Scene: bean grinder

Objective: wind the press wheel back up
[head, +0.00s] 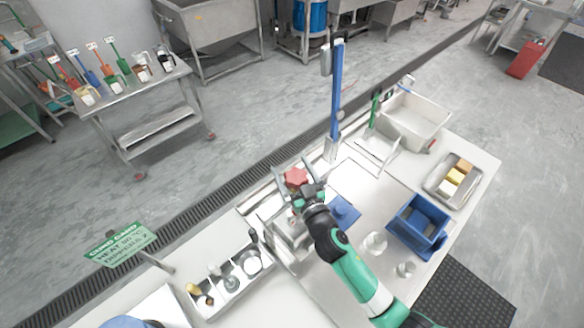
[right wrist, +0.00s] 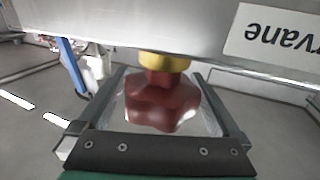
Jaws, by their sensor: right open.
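The press wheel is a red lobed knob (head: 296,177) near the middle of the head view, at the back edge of the bench. In the right wrist view the red wheel (right wrist: 162,104) sits below a yellow collar (right wrist: 164,61) on a pale metal beam. My right gripper (head: 294,174) is open, with one finger on each side of the wheel. In the right wrist view the fingers (right wrist: 160,95) stand apart from the wheel, with a gap on both sides. My left gripper is not in view.
A blue open box (head: 418,226) and a metal tray with yellow blocks (head: 452,181) stand to the right. A white bin (head: 411,119) is at the back right. A divided tray (head: 232,282) and a green sign (head: 122,244) are at the left. A tall blue post (head: 337,90) rises behind.

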